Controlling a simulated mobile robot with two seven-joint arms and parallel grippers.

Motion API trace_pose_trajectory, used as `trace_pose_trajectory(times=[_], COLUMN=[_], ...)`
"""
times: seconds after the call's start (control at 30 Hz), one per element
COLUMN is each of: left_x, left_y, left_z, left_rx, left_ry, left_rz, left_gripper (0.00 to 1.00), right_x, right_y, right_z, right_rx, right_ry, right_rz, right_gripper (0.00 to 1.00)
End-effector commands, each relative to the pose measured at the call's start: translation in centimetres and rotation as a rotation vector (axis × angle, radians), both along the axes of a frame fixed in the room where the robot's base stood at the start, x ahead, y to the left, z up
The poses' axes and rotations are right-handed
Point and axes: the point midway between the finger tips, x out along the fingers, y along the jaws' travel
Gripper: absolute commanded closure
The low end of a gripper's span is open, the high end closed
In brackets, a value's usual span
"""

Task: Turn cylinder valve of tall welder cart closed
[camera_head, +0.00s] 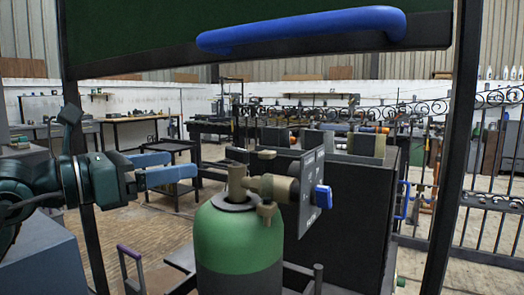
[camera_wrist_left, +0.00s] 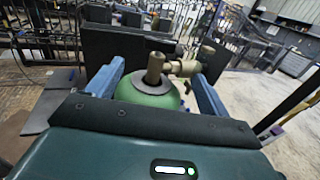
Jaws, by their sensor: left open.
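The welder cart carries a gas cylinder (camera_head: 238,240) with a green shoulder and a dark body. On its top stands a brass valve (camera_head: 238,180), with brass fittings reaching right to a blue knob (camera_head: 323,197). My left gripper (camera_head: 184,166) is open, its two blue fingers pointing right towards the valve from its left, apart from it and empty. In the left wrist view the valve stem (camera_wrist_left: 155,68) and green shoulder (camera_wrist_left: 145,92) show ahead, between the lines of the open fingers (camera_wrist_left: 158,72). The blue knob cannot be made out there. My right gripper is out of view.
A dark welder box (camera_head: 345,215) stands right of the cylinder. A dark frame with a blue handle bar (camera_head: 305,28) crosses the top of the head view. A small dark table (camera_head: 175,155) is behind. Open floor (camera_head: 150,235) lies left of the cylinder.

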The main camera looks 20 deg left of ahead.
Motion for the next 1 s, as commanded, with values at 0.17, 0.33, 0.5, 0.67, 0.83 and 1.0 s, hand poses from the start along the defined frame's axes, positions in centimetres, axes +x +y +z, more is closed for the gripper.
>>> trace_pose_trajectory(times=[0.17,0.33,0.5,0.67,0.83,1.0], left_x=[0.3,1.6,3.6,5.4,7.3,9.4], left_y=[-0.2,-0.9,-1.9,-2.8,-3.9,-4.9], left_z=[0.0,0.2,0.3,0.3,0.3,0.2], left_rx=[0.000,0.000,-0.001,-0.004,-0.003,-0.004], left_ry=[0.001,0.001,0.002,0.000,0.000,0.000], left_rz=[-0.001,-0.002,-0.002,-0.002,-0.004,-0.003], left_gripper=[0.20,0.20,0.20,0.20,0.20,0.20], right_x=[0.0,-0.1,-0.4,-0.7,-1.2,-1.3], right_y=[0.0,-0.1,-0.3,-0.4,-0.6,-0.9], right_z=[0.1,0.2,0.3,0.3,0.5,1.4], right_rx=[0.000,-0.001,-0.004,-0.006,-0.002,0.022], right_ry=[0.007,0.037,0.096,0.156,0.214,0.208], right_rz=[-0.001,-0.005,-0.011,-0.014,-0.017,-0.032], right_gripper=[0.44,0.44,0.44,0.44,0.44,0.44])
